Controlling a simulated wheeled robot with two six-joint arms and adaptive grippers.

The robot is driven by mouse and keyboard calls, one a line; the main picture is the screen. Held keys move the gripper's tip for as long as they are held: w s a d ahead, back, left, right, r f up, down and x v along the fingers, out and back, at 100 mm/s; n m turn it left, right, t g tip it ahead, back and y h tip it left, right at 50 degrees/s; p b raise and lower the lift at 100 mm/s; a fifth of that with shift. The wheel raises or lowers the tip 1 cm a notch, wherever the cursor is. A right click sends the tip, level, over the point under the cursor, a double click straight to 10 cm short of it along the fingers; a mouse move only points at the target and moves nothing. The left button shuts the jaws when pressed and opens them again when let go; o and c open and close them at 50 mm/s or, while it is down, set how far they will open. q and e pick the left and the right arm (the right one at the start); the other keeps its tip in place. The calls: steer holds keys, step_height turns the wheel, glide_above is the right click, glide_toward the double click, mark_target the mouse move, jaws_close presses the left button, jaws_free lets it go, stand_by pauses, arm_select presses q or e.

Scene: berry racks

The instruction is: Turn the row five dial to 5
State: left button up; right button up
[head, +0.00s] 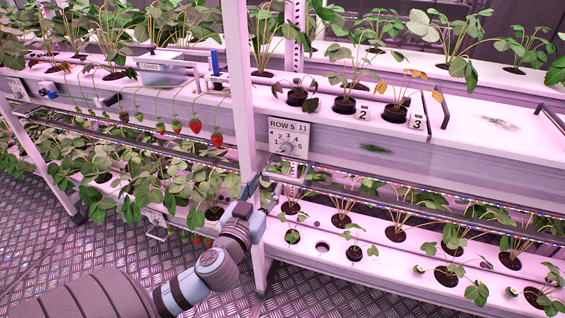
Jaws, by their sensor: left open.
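The row five dial (287,148) is a round knob on a pale plate (304,129) marked "ROW 5 11", with numbers around the knob. The plate is fixed to the front of the rack beside the white upright post. The knob's pointer is too small to read. My left gripper (268,182) is open, just below and slightly left of the dial, close to the post. It appears apart from the knob, and its fingers are small and partly hard to make out. My right gripper is not in view.
The upright post (243,100) stands just left of the dial. Lower planted shelves (325,270) lie below it. Red strawberries (217,136) hang to the left. A bin marked "LEAVES" (160,73) sits on the upper left shelf. The metal floor (50,260) is clear at lower left.

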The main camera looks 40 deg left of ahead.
mark_target(286, 151)
arm_select(q)
steer(key=x, duration=1.4)
steer(key=shift+w+a+r, duration=0.1)
steer(key=shift+w+r, duration=0.05)
steer(key=shift+r, duration=0.05)
jaws_close()
